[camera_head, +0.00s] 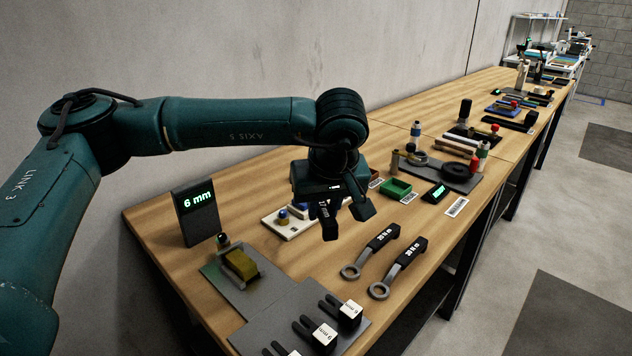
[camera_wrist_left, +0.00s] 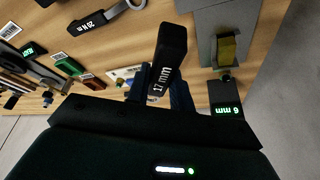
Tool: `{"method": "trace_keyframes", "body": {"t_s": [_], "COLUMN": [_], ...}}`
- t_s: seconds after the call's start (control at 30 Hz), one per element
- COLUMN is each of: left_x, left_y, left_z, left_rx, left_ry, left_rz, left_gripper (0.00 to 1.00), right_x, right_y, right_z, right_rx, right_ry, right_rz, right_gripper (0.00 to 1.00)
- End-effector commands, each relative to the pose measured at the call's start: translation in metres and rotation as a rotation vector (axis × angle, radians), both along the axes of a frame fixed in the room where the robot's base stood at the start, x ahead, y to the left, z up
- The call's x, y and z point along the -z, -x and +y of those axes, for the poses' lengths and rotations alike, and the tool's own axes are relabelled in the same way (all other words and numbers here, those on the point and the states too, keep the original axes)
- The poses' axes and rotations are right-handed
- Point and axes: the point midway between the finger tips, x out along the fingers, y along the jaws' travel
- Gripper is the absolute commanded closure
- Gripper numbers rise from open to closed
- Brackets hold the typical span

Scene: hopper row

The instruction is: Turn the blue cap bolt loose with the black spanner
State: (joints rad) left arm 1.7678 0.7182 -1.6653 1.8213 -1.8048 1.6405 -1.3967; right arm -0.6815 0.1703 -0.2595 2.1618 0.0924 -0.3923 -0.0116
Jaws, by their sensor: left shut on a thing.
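My left gripper (camera_head: 338,204) is above the bench, shut on the black spanner (camera_head: 328,218). The spanner's black handle is marked 17 mm and hangs down in the head view. It also shows between the fingers in the left wrist view (camera_wrist_left: 168,62); its working end is not clear in either view. The blue cap bolt (camera_head: 283,214) stands on a white plate (camera_head: 291,231), left of and behind the gripper. The spanner is apart from the bolt. In the left wrist view the plate is partly hidden by the gripper. My right gripper is not in view.
A 6 mm display (camera_head: 197,211) and a grey plate with a yellowish block (camera_head: 240,264) stand at left. Two ring spanners (camera_head: 371,249) (camera_head: 400,266) lie in front. A grey tray (camera_head: 262,338) holds white-ended forked tools. A green bin (camera_head: 396,189) stands at right.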

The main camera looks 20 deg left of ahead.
Motion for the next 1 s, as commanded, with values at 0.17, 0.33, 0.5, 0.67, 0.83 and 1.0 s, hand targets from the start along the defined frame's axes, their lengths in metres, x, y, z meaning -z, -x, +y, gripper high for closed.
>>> {"method": "trace_keyframes", "body": {"t_s": [0.17, 0.33, 0.5, 0.67, 0.83, 1.0], "left_x": [0.006, 0.016, 0.027, 0.035, 0.039, 0.039], "left_y": [-0.049, -0.083, -0.104, -0.113, -0.117, -0.117], "left_z": [0.011, 0.025, 0.039, 0.049, 0.054, 0.054], "left_rx": [-0.253, -0.487, -0.694, -0.825, -0.884, -0.889], "left_ry": [-0.002, -0.003, -0.004, -0.001, -0.001, -0.001], "left_rz": [0.003, 0.003, 0.004, 0.003, 0.002, 0.002], "left_gripper": [1.0, 1.0, 1.0, 1.0, 1.0, 1.0], "right_x": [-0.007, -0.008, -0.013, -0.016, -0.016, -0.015], "right_y": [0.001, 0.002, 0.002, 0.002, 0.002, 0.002], "right_z": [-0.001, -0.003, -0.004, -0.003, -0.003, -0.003], "right_rx": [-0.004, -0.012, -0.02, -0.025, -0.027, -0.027], "right_ry": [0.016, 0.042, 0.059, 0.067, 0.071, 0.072], "right_rz": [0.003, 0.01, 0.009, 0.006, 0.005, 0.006], "right_gripper": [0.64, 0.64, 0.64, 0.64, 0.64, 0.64]}}
